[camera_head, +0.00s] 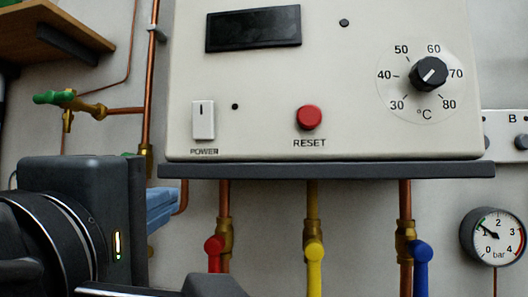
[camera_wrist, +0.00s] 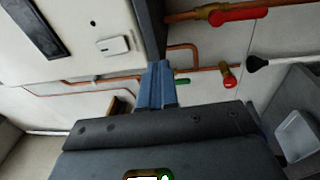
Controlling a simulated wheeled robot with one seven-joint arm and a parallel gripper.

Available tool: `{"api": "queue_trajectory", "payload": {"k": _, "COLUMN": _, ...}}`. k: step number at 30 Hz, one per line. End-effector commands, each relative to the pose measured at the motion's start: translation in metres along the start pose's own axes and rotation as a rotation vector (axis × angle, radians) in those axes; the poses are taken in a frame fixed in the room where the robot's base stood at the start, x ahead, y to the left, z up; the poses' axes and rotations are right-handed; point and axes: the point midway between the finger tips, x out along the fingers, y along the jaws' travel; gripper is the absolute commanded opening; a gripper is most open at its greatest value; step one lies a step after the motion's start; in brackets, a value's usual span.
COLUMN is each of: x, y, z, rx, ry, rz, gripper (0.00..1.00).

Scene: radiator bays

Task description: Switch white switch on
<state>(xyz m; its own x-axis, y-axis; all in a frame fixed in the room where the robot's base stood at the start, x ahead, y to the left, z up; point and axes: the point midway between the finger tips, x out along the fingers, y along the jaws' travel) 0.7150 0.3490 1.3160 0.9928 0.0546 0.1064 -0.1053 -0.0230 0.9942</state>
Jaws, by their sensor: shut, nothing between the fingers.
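The white switch (camera_head: 204,120) is a small upright rocker marked POWER, low on the left of the pale control panel (camera_head: 330,85). It has a short dark line near its top. It also shows in the wrist view as a white rectangle (camera_wrist: 113,46), left of the fingertips. My gripper (camera_head: 168,203) has blue fingers. In the head view they are below and left of the switch, under the panel's lower edge, apart from it. In the wrist view the fingers (camera_wrist: 157,75) are together and empty. The dark gripper body hides part of the left side of the head view.
A red RESET button (camera_head: 309,117) and a temperature dial (camera_head: 429,74) sit right of the switch. The dark ledge (camera_head: 325,170) runs under the panel. Red, yellow (camera_head: 314,265) and blue (camera_head: 422,262) valve handles hang below. A green-handled valve (camera_head: 54,97) is at left.

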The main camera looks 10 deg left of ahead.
Motion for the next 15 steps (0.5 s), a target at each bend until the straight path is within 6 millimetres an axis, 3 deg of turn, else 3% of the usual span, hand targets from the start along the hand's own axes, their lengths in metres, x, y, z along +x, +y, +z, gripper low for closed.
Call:
{"api": "queue_trajectory", "payload": {"k": 1, "x": -0.006, "y": 0.018, "z": -0.004, "rx": -0.002, "ry": -0.011, "rz": 0.017, "gripper": 0.0}}
{"api": "queue_trajectory", "payload": {"k": 6, "x": -0.025, "y": 0.061, "z": -0.009, "rx": -0.021, "ry": -0.052, "rz": 0.04, "gripper": 0.0}}
{"api": "queue_trajectory", "payload": {"k": 10, "x": -0.036, "y": 0.083, "z": -0.009, "rx": -0.026, "ry": -0.074, "rz": 0.049, "gripper": 0.0}}
{"api": "queue_trajectory", "payload": {"k": 15, "x": -0.044, "y": 0.095, "z": -0.01, "rx": -0.029, "ry": -0.086, "rz": 0.051, "gripper": 0.0}}
